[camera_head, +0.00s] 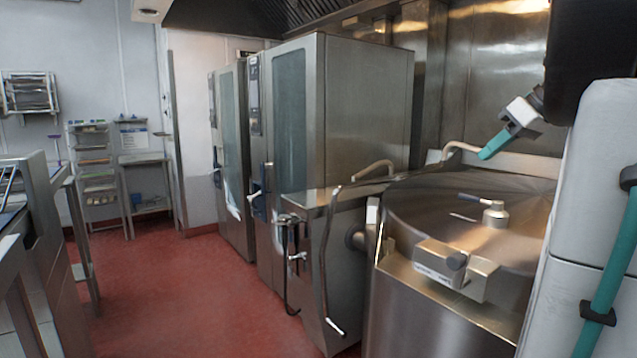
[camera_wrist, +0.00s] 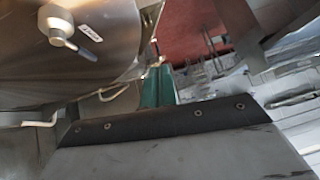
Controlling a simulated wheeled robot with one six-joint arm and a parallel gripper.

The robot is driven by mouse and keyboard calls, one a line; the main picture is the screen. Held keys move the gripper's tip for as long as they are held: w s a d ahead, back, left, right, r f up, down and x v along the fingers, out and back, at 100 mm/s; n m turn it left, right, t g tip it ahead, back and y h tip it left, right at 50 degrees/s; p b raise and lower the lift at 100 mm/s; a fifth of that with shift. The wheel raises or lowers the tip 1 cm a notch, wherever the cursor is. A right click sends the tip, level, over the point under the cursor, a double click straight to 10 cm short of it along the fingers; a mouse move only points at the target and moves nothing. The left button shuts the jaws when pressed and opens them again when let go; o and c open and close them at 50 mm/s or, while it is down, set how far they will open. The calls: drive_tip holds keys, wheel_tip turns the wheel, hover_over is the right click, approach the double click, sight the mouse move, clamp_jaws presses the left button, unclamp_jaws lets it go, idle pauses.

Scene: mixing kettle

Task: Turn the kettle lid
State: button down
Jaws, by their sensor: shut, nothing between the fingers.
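The kettle (camera_head: 440,318) is a large round steel vessel at the lower right of the head view. Its broad, shiny lid (camera_head: 425,215) lies flat over the top. On the lid stands a small grey knob (camera_head: 495,213) with a blue-tipped lever beside it. In the wrist view the lid (camera_wrist: 105,25) fills the upper left, with the knob (camera_wrist: 55,30) on it. My gripper (camera_head: 486,154), with teal fingers, is above and behind the lid's far side, apart from it. The teal fingers (camera_wrist: 158,85) are together and empty in the wrist view.
A bracket (camera_head: 455,266) sits at the lid's front edge. A bent steel pipe (camera_head: 330,250) and a side cabinet stand left of the kettle. Tall ovens (camera_head: 340,110) stand behind. The red floor (camera_head: 170,290) to the left is open, with a counter at the far left.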

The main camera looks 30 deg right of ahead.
drive_tip(key=w+d+f, duration=0.1)
drive_tip(key=w+f, duration=0.4)
drive_tip(key=f, duration=0.4)
drive_tip(key=shift+w+d+f, duration=0.2)
drive_tip(key=shift+d+f, duration=0.1)
drive_tip(key=shift+f, duration=0.1)
